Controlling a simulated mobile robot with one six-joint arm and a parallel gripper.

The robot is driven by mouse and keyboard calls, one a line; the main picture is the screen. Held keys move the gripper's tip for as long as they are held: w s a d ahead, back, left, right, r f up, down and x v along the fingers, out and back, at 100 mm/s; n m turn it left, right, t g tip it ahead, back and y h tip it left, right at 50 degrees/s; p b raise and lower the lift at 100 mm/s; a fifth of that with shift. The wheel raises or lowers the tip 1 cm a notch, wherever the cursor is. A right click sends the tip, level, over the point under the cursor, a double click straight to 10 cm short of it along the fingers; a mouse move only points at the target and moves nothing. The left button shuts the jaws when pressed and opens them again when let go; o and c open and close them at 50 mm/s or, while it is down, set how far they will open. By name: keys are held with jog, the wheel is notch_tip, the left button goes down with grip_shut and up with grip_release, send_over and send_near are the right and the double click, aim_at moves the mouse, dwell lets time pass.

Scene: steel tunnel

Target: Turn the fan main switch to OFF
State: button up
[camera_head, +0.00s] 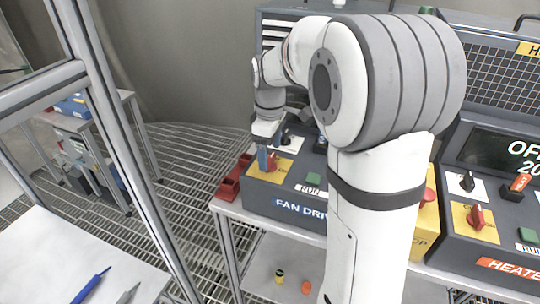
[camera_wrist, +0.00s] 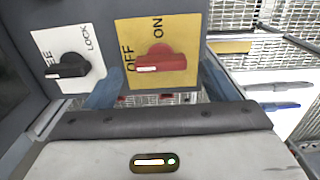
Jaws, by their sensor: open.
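The fan main switch is a red rotary handle (camera_wrist: 165,60) on a yellow plate (camera_wrist: 182,28) marked OFF and ON in the wrist view. Its white mark is at its left end, on the OFF side. My gripper (camera_head: 264,158) points down at this switch. In the wrist view my gripper (camera_wrist: 161,72) is open, with one blue finger on each side of the handle. I cannot tell whether the fingers touch it.
A black FREE/LOCK switch (camera_wrist: 70,66) sits beside the yellow plate. A green button (camera_head: 313,179) is nearby on the panel. The heater panel (camera_head: 500,225), with another red switch (camera_head: 477,217), stands to the right. A red tray (camera_head: 230,183) lies at the left edge.

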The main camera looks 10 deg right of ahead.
aim_at(271, 160)
jog(key=shift+r, duration=2.8)
jog(key=shift+s, duration=0.3)
jog(key=s+f+m+t, duration=0.1)
jog(key=s+m, duration=0.4)
jog(key=s, duration=0.5)
jog(key=s+f+m+t, duration=0.2)
jog(key=s+f+m, duration=0.2)
jog(key=s, duration=0.7)
jog(key=shift+s+m, duration=0.15)
jog(key=shift+m, duration=0.85)
